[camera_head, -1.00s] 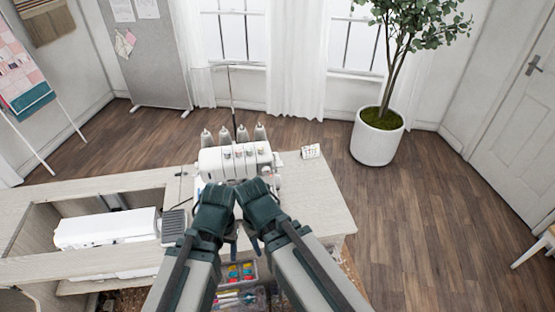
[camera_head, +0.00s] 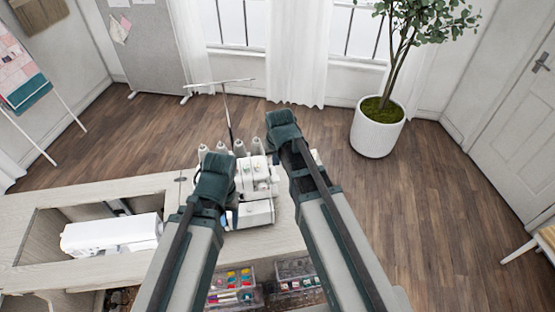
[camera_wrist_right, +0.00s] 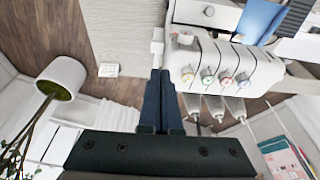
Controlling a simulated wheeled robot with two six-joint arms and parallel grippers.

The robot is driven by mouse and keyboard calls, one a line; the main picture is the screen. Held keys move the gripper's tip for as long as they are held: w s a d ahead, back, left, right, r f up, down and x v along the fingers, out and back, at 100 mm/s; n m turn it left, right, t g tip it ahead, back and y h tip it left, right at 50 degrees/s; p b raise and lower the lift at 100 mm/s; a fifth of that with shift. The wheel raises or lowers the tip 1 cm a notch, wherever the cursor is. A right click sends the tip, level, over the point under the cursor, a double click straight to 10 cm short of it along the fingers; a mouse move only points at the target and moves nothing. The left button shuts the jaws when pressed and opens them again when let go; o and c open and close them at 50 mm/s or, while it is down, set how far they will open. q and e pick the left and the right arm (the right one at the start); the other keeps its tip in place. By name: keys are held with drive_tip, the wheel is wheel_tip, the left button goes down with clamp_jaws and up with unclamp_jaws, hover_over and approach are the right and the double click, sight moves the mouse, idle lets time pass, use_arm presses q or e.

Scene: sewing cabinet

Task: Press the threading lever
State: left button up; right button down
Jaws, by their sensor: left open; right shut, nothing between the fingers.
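The white sewing machine (camera_head: 256,213) with thread cones stands on the table between my arms. The right wrist view shows its top cover and coloured dials (camera_wrist_right: 225,75). A small white lever-like part (camera_wrist_right: 157,42) sticks out beside the machine there, just beyond my right fingertips; I cannot tell whether they touch it. My right gripper (camera_head: 283,126) is at the machine's right rear in the head view; its fingers (camera_wrist_right: 160,73) are shut and empty. My left gripper (camera_head: 216,168) is open over the machine's left side and covers part of it. Its fingertips are hidden in the head view.
A white flatbed machine (camera_head: 110,234) lies in the table's opening at left. Trays of coloured supplies (camera_head: 235,284) sit below the table's front edge. A small card (camera_wrist_right: 108,70) lies on the tabletop near my right gripper. A potted tree (camera_head: 374,137) stands behind.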

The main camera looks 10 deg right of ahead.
sight(276, 178)
use_arm(q)
drive_tip(key=shift+w+r, duration=0.2)
drive_tip(key=shift+r, duration=0.15)
use_arm(e)
drive_tip(key=shift+w+d+r, duration=0.35)
drive_tip(key=shift+w+r, duration=0.05)
drive_tip(key=shift+w, duration=0.25)
use_arm(q)
drive_tip(key=shift+f, duration=0.1)
use_arm(e)
drive_tip(key=shift+f, duration=0.15)
drive_tip(key=b+x, duration=1.2)
drive_tip(key=x, duration=0.1)
drive_tip(key=shift+s+b, duration=0.4)
use_arm(q)
wheel_tip(276, 178, down, 14)
drive_tip(key=shift+r+b, duration=0.25)
drive_tip(key=shift+b, duration=0.15)
use_arm(e)
drive_tip(key=shift+f, duration=0.45)
